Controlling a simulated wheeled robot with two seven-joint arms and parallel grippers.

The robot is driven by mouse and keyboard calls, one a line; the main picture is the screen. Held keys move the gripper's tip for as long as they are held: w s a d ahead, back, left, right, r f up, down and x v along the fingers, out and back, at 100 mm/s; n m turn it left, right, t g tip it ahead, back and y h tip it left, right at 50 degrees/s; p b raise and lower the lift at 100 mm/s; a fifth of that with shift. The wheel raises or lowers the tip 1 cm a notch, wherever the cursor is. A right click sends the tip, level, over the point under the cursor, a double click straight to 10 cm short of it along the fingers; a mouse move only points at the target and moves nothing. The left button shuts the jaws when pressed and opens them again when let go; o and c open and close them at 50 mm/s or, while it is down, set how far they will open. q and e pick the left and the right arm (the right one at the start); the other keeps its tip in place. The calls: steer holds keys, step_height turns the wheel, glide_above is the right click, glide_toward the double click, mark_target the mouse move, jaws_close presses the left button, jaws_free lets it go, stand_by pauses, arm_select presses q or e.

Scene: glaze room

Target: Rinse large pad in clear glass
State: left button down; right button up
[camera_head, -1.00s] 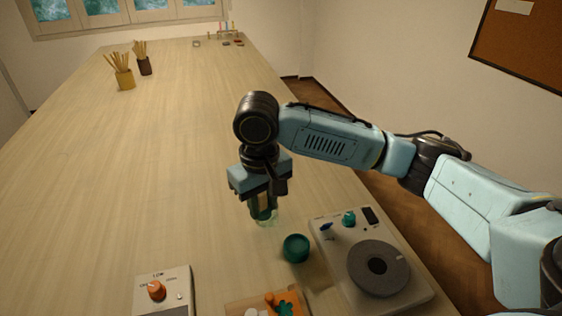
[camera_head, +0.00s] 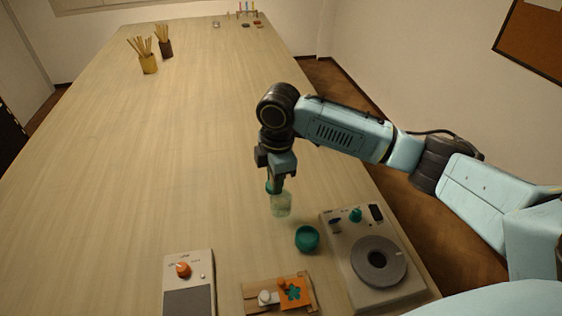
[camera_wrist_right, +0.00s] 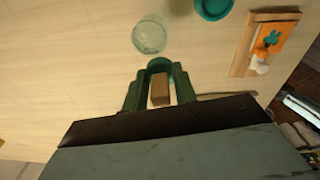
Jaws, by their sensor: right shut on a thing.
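My right gripper (camera_head: 272,184) hangs above the table by the clear glass (camera_head: 281,205). In the wrist view its green fingers are shut on a tan block (camera_wrist_right: 160,90), which looks like the large pad or its handle. The glass (camera_wrist_right: 149,36) stands upright, apart from the fingertips in the wrist view. In the head view the gripper partly overlaps the glass rim. The pad's lower face is hidden. My left gripper is not in view.
A teal bowl (camera_head: 307,238) stands close to the glass. A grey device with a dark round plate (camera_head: 379,262) is at the right edge.

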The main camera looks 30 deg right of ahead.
steer(key=n, duration=0.1)
steer(key=n+p, duration=0.2)
steer(key=n, duration=0.1)
steer(key=shift+w+d+r, duration=0.25)
steer(key=shift+w, duration=0.15)
steer(key=f+n, duration=0.1)
steer(key=n, duration=0.3)
steer(key=d+f+n+g+p, duration=0.1)
steer(key=n, duration=0.3)
steer(key=w+d+f+n+p, duration=0.1)
steer(key=f+n, duration=0.1)
steer(key=n, duration=0.2)
steer(key=shift+n+y, duration=0.3)
steer(key=shift+n, duration=0.1)
steer(key=shift+f+b, duration=0.3)
steer(key=shift+f, duration=0.5)
